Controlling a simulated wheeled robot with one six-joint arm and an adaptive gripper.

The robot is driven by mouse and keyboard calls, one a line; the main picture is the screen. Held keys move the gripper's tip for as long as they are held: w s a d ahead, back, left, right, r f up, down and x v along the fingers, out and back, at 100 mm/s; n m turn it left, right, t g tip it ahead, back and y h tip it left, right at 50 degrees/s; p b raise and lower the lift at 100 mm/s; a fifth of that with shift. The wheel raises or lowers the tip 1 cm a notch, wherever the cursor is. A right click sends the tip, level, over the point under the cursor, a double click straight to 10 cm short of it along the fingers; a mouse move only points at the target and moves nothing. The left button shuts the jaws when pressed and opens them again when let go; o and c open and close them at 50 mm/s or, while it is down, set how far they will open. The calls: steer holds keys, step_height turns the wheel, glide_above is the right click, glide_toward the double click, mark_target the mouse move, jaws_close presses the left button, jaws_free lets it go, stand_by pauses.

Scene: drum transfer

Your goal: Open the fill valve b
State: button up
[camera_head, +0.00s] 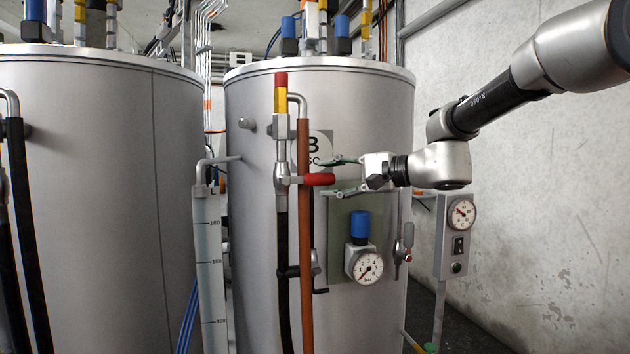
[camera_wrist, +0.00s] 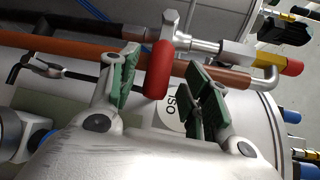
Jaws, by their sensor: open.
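Fill valve b is a metal valve with a red handle (camera_head: 318,179) on the vertical pipe in front of the drum marked B (camera_head: 352,110). The handle points right in the head view, across the pipe. My gripper (camera_head: 331,176) reaches in from the right, its green-padded fingers spread above and below the handle's end. In the wrist view the red handle (camera_wrist: 157,72) lies in the gap between the fingers of my gripper (camera_wrist: 161,62), nearer the left one. I see no clear contact. The drum's label is partly hidden.
An orange-brown hose (camera_head: 305,240) runs vertically beside the valve. Below are a blue-capped regulator (camera_head: 360,226) with a gauge (camera_head: 368,267) and a small black lever (camera_head: 300,270). A gauge box (camera_head: 456,235) stands right. Another drum (camera_head: 100,200) fills the left.

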mark_target(309, 180)
steer(key=shift+x, duration=1.85)
steer(key=shift+c, duration=0.2)
jaws_close()
